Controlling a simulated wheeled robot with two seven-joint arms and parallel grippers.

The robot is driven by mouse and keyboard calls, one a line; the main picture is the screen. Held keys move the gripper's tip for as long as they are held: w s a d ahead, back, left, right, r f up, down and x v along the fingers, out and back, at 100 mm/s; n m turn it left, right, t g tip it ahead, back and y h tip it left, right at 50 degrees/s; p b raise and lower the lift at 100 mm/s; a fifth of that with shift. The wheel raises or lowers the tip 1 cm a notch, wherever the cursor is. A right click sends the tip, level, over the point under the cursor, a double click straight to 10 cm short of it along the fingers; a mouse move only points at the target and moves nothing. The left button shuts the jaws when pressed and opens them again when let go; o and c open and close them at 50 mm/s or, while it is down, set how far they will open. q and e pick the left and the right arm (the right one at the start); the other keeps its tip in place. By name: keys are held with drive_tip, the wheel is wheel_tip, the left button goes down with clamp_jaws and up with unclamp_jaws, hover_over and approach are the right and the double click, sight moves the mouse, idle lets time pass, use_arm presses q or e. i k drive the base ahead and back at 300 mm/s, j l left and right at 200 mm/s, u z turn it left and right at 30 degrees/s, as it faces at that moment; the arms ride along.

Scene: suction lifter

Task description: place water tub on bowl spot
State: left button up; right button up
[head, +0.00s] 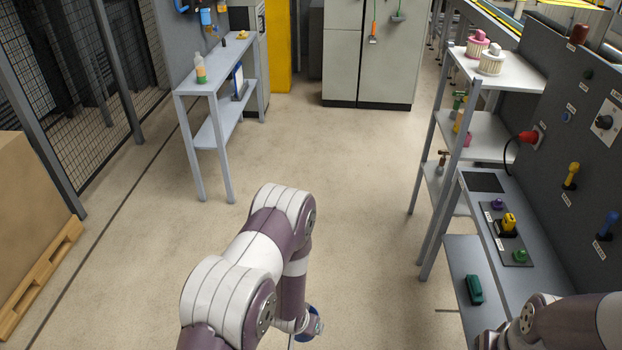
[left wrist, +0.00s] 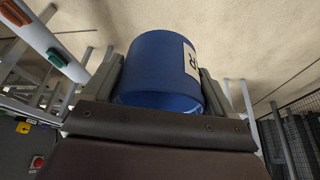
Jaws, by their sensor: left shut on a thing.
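A blue round tub with a white label (left wrist: 155,68) fills the middle of the left wrist view. My left gripper (left wrist: 160,82) is shut on it, with one finger on each side. In the head view a small blue part of the tub (head: 317,322) shows at the end of my left arm, low over the open floor; my arm hides most of the gripper. A flat black square pad (head: 483,181) lies bare on the grey bench at the right; I cannot tell whether it is the bowl spot. My right gripper is out of view.
The bench at the right (head: 530,290) holds a panel with purple, yellow and green pieces (head: 508,235). A green object (head: 474,289) lies on a lower shelf. A shelf rack (head: 515,75) stands behind. A narrow shelf (head: 205,80) stands at back left. The middle floor is clear.

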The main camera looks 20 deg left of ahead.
sight(222, 56)
drive_tip(key=i+j+u, duration=0.4)
drive_tip(key=i, duration=1)
drive_tip(key=i+l+u, duration=0.15)
drive_tip(key=i+u, duration=0.25)
drive_tip(key=i, duration=1)
drive_tip(key=i+u, duration=0.1)
drive_tip(key=i, duration=0.5)
drive_tip(key=i+u, duration=0.1)
drive_tip(key=i, duration=0.55)
drive_tip(key=i+l, duration=0.15)
drive_tip(key=i, duration=0.45)
drive_tip(key=i+l+u, duration=0.15)
drive_tip(key=i, duration=0.45)
drive_tip(key=i+l+u, duration=0.1)
drive_tip(key=i, duration=0.55)
drive_tip(key=i+j, duration=0.2)
drive_tip(key=i, duration=0.25)
drive_tip(key=i+j, duration=0.2)
drive_tip(key=i, duration=0.3)
